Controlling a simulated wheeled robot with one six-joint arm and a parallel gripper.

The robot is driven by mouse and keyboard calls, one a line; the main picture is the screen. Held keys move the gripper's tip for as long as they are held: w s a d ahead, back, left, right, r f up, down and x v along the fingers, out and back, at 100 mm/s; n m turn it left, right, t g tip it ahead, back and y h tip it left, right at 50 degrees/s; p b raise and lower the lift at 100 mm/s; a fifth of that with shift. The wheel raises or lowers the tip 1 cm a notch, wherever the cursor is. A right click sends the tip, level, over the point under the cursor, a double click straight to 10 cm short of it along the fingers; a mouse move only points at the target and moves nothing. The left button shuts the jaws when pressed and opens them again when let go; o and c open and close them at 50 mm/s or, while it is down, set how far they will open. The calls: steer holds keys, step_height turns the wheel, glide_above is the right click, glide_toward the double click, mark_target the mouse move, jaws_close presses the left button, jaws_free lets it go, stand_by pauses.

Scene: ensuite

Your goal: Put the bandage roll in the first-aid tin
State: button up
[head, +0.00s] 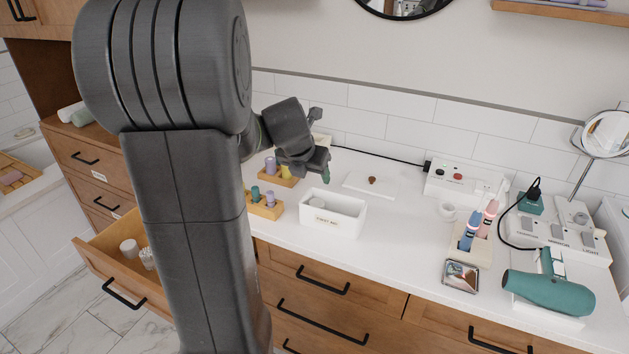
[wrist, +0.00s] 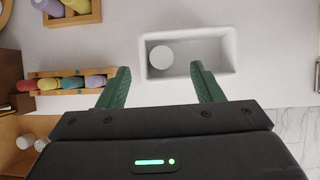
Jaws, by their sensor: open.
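The first-aid tin (head: 345,226) is a white open box with a front label, standing on the white counter; it also shows in the wrist view (wrist: 232,52). A white round piece, which looks like the bandage roll (head: 318,202), is inside the tin at its left end; it also shows in the wrist view (wrist: 162,57). My gripper (head: 326,178) is above the tin, and its green fingers (wrist: 160,74) are spread apart with nothing between them. The fingers do not touch the roll.
A white lid with a brown knob (head: 372,181) lies behind the tin. Wooden racks with coloured rolls (head: 264,206) stand to its left. An open drawer (head: 118,268) at lower left holds white items. A brush holder (head: 470,246) and a teal hairdryer (head: 550,290) are at right.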

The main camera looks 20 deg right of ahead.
steer(key=v, duration=0.6)
